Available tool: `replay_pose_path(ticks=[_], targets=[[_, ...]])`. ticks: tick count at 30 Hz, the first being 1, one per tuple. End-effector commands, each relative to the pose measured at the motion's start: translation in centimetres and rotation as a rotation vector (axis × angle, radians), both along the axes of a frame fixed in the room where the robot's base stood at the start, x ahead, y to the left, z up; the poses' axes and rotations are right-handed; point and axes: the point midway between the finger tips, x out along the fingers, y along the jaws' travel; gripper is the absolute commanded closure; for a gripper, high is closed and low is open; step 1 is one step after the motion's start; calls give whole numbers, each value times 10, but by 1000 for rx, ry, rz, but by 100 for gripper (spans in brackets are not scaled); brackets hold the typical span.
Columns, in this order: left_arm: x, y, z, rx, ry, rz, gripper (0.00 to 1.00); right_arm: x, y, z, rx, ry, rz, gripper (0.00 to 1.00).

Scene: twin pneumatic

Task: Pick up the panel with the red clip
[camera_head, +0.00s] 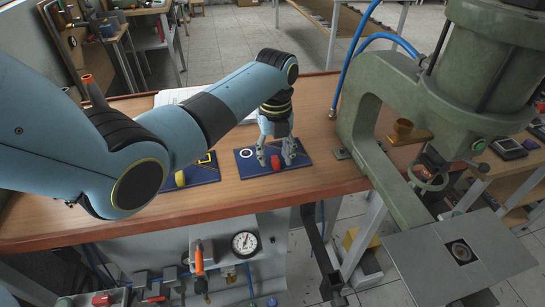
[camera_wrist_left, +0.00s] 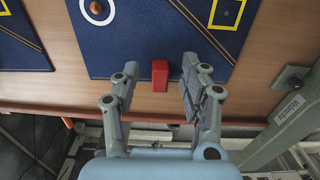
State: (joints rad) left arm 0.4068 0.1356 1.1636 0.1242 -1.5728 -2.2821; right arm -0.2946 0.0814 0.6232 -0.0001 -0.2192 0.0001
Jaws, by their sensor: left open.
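The dark blue panel (camera_head: 245,163) lies flat on the wooden bench, with a white ring and a yellow square outline on it. Its red clip (camera_head: 276,162) sits at its front edge. My left gripper (camera_head: 276,155) is open and points down over this panel. In the left wrist view the red clip (camera_wrist_left: 160,76) shows between the spread fingers, near their tips, with space on both sides. The panel (camera_wrist_left: 135,40) shows beyond it. I cannot tell the exact height of the fingertips above the panel. My right gripper is not in view.
A second blue panel (camera_head: 203,173) with a yellow clip (camera_head: 180,179) lies to the left, partly behind my left arm. A green press (camera_head: 365,100) stands at the right of the bench (camera_head: 322,160). White papers (camera_head: 178,96) lie at the back. The bench's front edge is close to the clip.

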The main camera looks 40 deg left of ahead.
Motion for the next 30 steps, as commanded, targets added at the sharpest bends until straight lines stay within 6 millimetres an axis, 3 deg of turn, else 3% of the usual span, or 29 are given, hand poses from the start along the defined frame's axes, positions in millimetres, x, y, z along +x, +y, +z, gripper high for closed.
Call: replay_pose_path(ticks=[2, 10, 22, 30], targets=[[0, 0, 0, 0, 0, 0, 64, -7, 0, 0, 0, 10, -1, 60], [0, 0, 0, 0, 0, 0, 99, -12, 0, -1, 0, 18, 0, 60], [1, 0, 5, 0, -3, 0, 100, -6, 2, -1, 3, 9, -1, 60], [1, 0, 56, 0, -5, -1, 100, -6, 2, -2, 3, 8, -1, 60]])
